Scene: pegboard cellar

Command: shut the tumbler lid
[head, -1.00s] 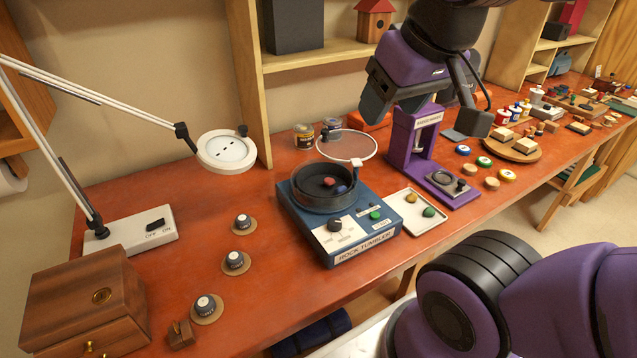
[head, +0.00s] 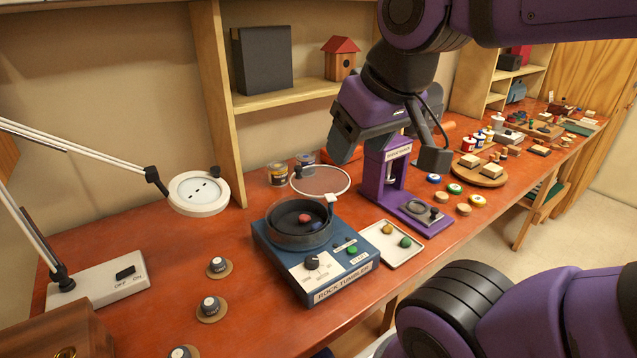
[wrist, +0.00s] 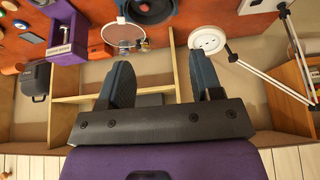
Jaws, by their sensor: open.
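The rock tumbler (head: 315,262) is a blue box with a round dark drum (head: 300,222) on top, holding a red and a blue stone. Its round clear lid (head: 320,181) stands open, tilted back behind the drum on a small white hinge block. In the wrist view the lid (wrist: 122,33) shows beyond my fingers, near the drum (wrist: 150,10). My gripper (wrist: 164,78) is open and empty. In the head view my gripper (head: 390,150) hangs above and right of the lid, apart from it, in front of the purple press.
A purple press (head: 390,180) and a white tray (head: 390,243) with two stones stand right of the tumbler. A magnifier lamp (head: 200,193) and several small knobs on round bases are at left. Two jars (head: 278,175) stand behind, below a shelf.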

